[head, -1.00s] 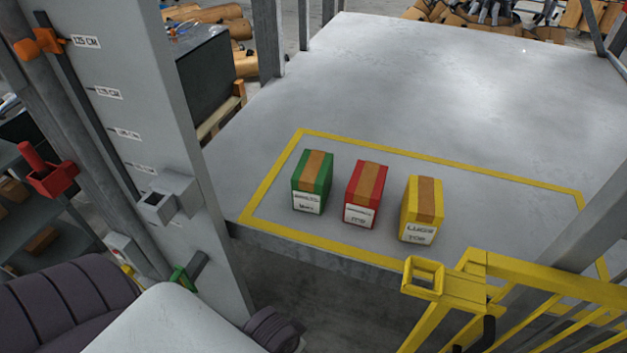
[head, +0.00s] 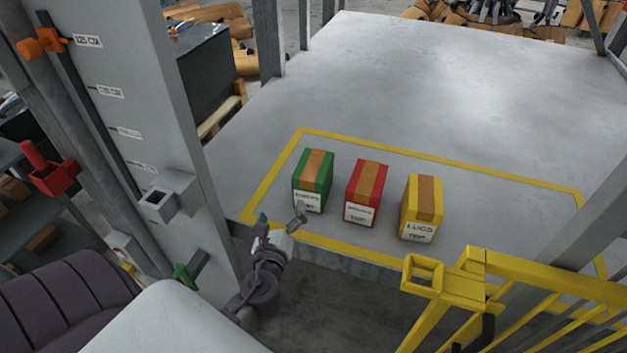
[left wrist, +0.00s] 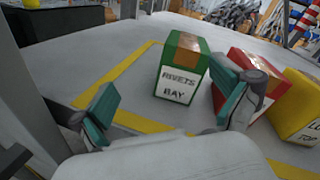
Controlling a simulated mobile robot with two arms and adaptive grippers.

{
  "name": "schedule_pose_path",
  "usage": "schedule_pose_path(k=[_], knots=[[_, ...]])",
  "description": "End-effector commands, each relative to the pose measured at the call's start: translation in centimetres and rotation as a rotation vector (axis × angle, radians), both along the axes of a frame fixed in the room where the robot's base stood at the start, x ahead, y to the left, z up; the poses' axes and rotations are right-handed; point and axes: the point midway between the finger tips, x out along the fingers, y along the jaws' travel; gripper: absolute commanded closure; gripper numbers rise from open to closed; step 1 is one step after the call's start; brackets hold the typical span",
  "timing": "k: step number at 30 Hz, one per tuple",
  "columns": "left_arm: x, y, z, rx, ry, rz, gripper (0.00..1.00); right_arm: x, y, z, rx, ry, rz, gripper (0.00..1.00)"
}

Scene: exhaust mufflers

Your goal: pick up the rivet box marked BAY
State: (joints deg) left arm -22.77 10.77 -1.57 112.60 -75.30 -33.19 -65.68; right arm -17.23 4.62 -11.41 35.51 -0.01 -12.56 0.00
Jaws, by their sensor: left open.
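The rivet box (head: 312,174) is green with a brown tape strip on top and stands upright on the grey platform. In the left wrist view its label reads RIVETS BAY on the green box (left wrist: 179,72). My left gripper (head: 281,219) is at the platform's front edge, just in front of the green box and apart from it. It is open and empty. In the left wrist view the fingers of my left gripper (left wrist: 168,112) are spread wide, with the box beyond and between them. My right gripper is not in view.
A red box (head: 367,187) and a yellow box (head: 422,205) marked LUGS stand to the right. Yellow tape (head: 440,163) outlines the area on the platform (head: 400,80). A grey post (head: 165,110) rises on the left and a yellow railing (head: 545,280) on the right. The platform behind is clear.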

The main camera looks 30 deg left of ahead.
Motion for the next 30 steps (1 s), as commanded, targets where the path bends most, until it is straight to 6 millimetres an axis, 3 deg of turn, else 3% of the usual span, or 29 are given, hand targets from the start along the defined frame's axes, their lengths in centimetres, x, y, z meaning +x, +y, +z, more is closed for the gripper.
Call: schedule_pose_path(k=[3,7,18,26,30], knots=[[1.6,-1.1,-0.4,0.308,0.085,-0.118,0.0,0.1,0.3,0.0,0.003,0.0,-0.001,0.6],[2.7,-1.6,-0.8,0.464,0.129,-0.177,0.0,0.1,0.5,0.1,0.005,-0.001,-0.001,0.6],[9.0,0.2,-0.8,0.486,0.134,-0.183,0.0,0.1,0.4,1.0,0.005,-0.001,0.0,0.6],[11.0,0.8,-0.9,0.484,0.135,-0.183,0.0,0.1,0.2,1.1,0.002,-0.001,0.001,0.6],[12.9,1.3,-1.0,0.484,0.133,-0.182,0.0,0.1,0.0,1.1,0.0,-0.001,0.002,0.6]])
